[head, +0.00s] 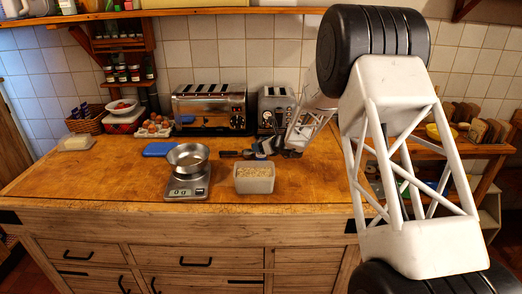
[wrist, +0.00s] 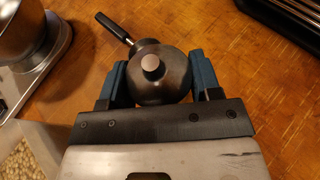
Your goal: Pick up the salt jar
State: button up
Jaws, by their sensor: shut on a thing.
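In the head view my gripper (head: 262,148) reaches in low over the counter from the right and is shut on this jar. There the jar is small and dark, mostly merged with the fingers, its handle (head: 229,154) pointing left. I cannot tell whether its base touches the wood.
A kitchen scale (head: 188,190) with a metal bowl (head: 187,156) stands to the left. Two toasters (head: 209,108) (head: 275,108) stand behind, and a blue lid (head: 158,149) lies beyond the scale. The front left counter is clear.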

jog(key=shift+r, duration=0.15)
jog(key=shift+r, duration=4.9)
jog(key=shift+a, duration=0.15)
jog(key=s+a+r+m+t+h, duration=0.1)
jog(key=s+a+r+m+h, duration=0.1)
jog(key=s+a, duration=0.4)
jog(key=s+a+r+m+t+h, duration=0.2)
jog(key=s+a, duration=0.5)
jog(key=a, duration=0.6)
jog(key=shift+s+m+t+h, duration=0.2)
jog(key=shift+m+t+h, duration=0.1)
jog(key=shift+m+h, duration=0.6)
jog(key=shift+w+a+f+n+g+h, duration=0.1)
jog(key=shift+a+f+n+g+h, duration=0.15)
jog(key=shift+f+n+g+h, duration=0.35)
jog(key=shift+w+a+f+n+g+h, duration=0.1)
jog(key=shift+a+f+n+g+h, duration=0.15)
jog(key=shift+f+n+h, duration=0.6)
